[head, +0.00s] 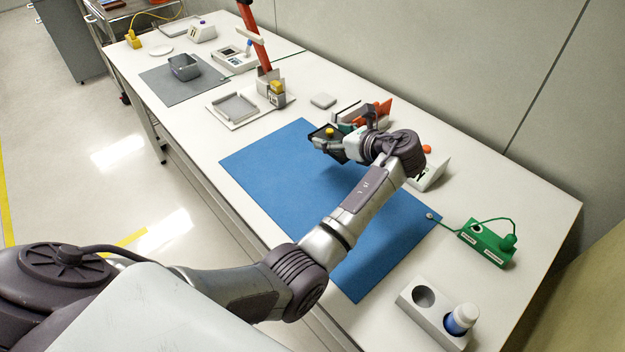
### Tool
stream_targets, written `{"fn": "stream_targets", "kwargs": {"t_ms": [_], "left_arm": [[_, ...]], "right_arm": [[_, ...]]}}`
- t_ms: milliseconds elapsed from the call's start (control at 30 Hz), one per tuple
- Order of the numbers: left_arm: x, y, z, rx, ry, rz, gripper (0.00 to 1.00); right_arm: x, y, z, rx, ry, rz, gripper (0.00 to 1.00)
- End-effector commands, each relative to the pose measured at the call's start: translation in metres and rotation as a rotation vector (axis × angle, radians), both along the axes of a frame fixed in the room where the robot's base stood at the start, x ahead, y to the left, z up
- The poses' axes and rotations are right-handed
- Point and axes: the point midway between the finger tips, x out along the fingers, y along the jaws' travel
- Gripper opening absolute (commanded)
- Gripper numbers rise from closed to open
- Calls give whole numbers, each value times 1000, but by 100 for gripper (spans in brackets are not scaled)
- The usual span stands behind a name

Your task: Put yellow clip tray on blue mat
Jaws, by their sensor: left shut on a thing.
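The blue mat (262,171) lies flat on the white bench, partly covered by my left arm. My left gripper (327,143) is over the mat's far edge, shut on a small dark tray with a yellow piece on top (329,131), which I take to be the yellow clip tray. The gripper hides part of the tray. A shadow lies on the mat below the arm; I cannot tell the exact gap between tray and mat. My right gripper is not in view.
A rack with green and orange parts (381,109) and a device with an orange button (431,172) stand behind the arm. A green box with a cord (486,243) and a bottle holder (417,315) are at right.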

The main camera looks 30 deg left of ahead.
Motion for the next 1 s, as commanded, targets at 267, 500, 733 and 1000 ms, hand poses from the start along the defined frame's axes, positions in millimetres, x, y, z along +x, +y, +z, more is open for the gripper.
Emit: {"fn": "stream_targets", "kwargs": {"t_ms": [267,500,733,1000], "left_arm": [[-25,52,-32,4,4,4,38],[-43,92,-59,3,2,1,38],[-48,101,-75,1,3,-1,38],[-48,101,-107,0,1,-1,38]], "right_arm": [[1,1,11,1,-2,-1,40],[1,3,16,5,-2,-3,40],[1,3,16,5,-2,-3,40],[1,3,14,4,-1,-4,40]]}}
